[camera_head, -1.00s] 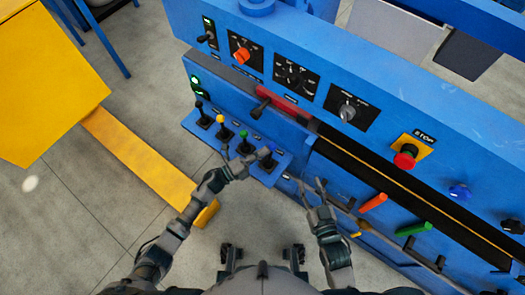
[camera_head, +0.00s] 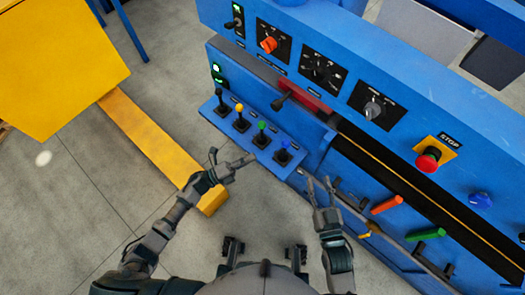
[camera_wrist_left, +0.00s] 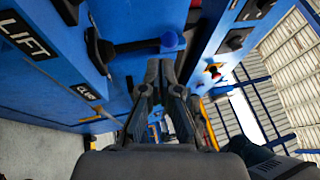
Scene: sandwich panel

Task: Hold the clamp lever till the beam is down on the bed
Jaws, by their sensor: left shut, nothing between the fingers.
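In the left wrist view, the blue-knobbed lever (camera_wrist_left: 168,41) is just beyond my fingertips, near a "LIFT" label (camera_wrist_left: 27,36) and a partly hidden "CLA…" label (camera_wrist_left: 84,91). I cannot tell which lever the latter names. My left gripper (camera_head: 250,159), also in the wrist view (camera_wrist_left: 165,66), is shut and empty, short of the levers. My right gripper (camera_head: 317,182) is open, beside the machine front. I cannot make out the beam or bed.
The upper panel carries several knobs and a red stop button (camera_head: 428,159). Orange (camera_head: 386,205) and green (camera_head: 426,234) handles stick out along the front at right. A yellow bar (camera_head: 150,145) lies on the left floor. Bare floor is between it and the machine.

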